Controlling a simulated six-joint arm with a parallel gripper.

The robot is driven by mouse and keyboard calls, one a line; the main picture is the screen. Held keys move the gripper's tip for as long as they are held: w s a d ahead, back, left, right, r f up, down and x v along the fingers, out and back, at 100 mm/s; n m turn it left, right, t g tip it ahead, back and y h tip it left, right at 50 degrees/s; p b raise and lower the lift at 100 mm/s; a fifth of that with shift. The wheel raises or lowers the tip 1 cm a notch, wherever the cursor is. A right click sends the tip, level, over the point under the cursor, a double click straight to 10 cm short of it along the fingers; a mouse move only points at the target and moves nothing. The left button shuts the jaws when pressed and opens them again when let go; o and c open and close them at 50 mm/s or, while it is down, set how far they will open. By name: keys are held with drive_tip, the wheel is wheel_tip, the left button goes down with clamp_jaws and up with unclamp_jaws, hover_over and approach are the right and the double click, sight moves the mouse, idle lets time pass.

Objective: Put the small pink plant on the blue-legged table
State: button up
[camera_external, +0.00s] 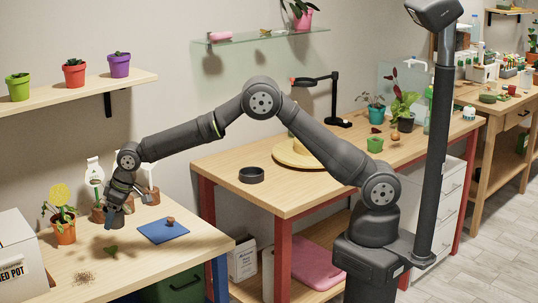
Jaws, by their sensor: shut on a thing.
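A plant in a pink pot (302,20) stands on the glass wall shelf at the top, its leaves cut off by the picture's edge. The blue-legged table (190,258) is at the lower left, with one blue leg showing at its right end. My gripper (113,222) is low over this table, pointing down beside the brown pots. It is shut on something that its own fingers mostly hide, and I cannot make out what. The pink pot is far from my gripper, up and to the right.
An orange pot with a yellow plant (64,230), brown pots (150,196), a blue mat (163,231) with a small brown piece, a green leaf (110,250) and spilled soil (84,278) surround my gripper. A white box (20,262) stands left. The table's front right is clear.

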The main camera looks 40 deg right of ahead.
drive_tip(key=s+a+f, duration=0.1)
drive_tip(key=a+f, duration=0.1)
drive_tip(key=a, duration=0.1)
drive_tip(key=s+a+f, duration=0.2)
drive_tip(key=a, duration=0.1)
drive_tip(key=s+a+f, duration=0.1)
drive_tip(key=a+f, duration=0.1)
drive_tip(key=a, duration=0.1)
drive_tip(key=shift+s+a+f, duration=0.15)
drive_tip(key=shift+a+f, duration=0.05)
drive_tip(key=shift+a, duration=0.1)
drive_tip(key=shift+f, duration=2.05)
drive_tip(key=shift+f, duration=0.15)
drive_tip(key=o, duration=1)
drive_tip(key=v, duration=1.2)
drive_tip(key=shift+a, duration=0.1)
